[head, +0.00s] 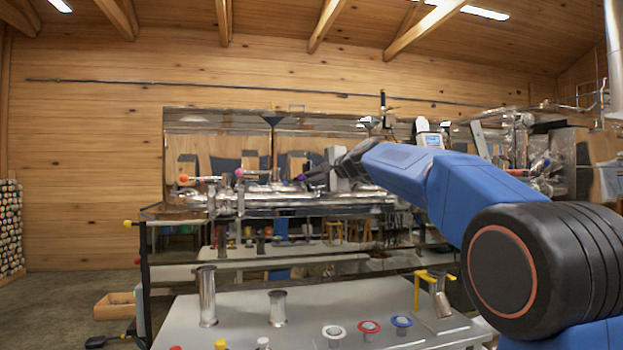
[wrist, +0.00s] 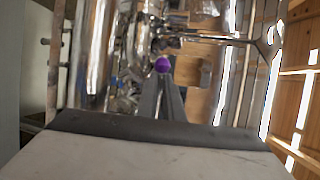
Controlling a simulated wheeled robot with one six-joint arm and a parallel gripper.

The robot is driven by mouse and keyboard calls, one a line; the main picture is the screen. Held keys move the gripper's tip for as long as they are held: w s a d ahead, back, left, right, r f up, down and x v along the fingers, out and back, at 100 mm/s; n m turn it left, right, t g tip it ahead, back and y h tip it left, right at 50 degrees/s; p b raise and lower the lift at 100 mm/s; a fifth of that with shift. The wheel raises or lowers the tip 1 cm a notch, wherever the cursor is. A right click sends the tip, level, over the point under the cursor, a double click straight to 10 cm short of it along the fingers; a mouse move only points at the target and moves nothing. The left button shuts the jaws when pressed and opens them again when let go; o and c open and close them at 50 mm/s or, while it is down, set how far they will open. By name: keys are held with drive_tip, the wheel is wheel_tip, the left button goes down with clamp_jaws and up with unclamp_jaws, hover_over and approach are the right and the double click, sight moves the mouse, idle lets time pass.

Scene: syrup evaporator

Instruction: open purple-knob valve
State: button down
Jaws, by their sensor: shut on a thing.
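The purple knob (wrist: 162,65) of the valve shows in the wrist view right at the tips of my gripper (wrist: 164,78). The gripper's long dark fingers lie close together and are shut on the knob. In the head view my gripper (head: 318,173) reaches left from the end of my blue arm, and the small purple knob (head: 302,177) shows at its tip. The valve body and its handle are too small and cluttered to make out, so I cannot tell the handle's angle.
An orange knob (head: 183,178) and a pink knob (head: 239,172) stand left along the shiny evaporator. In front is a grey table (head: 250,310) with a tall metal cylinder (head: 207,296), a shorter one (head: 277,308) and coloured rings. A wooden box (head: 114,306) lies on the floor left.

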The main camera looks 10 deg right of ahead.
drive_tip(key=shift+s+a+y, duration=0.2)
drive_tip(key=shift+a+y, duration=0.05)
drive_tip(key=shift+y, duration=0.05)
drive_tip(key=shift+s+d+n+g+y, duration=0.4)
drive_tip(key=shift+s+n+g+y, duration=0.25)
drive_tip(key=shift+n+g+y, duration=0.6)
drive_tip(key=shift+s+d+n+g+y, duration=0.4)
drive_tip(key=shift+s+n+g+y, duration=0.2)
drive_tip(key=shift+n+g+y, duration=0.65)
drive_tip(key=shift+s+d+n+g+y, duration=0.4)
drive_tip(key=shift+s+n+g+y, duration=0.25)
drive_tip(key=shift+n+g+y, duration=0.6)
drive_tip(key=shift+t, duration=0.25)
drive_tip(key=c, duration=2)
unclamp_jaws()
drive_tip(key=shift+s+a, duration=0.1)
drive_tip(key=shift+r, duration=0.1)
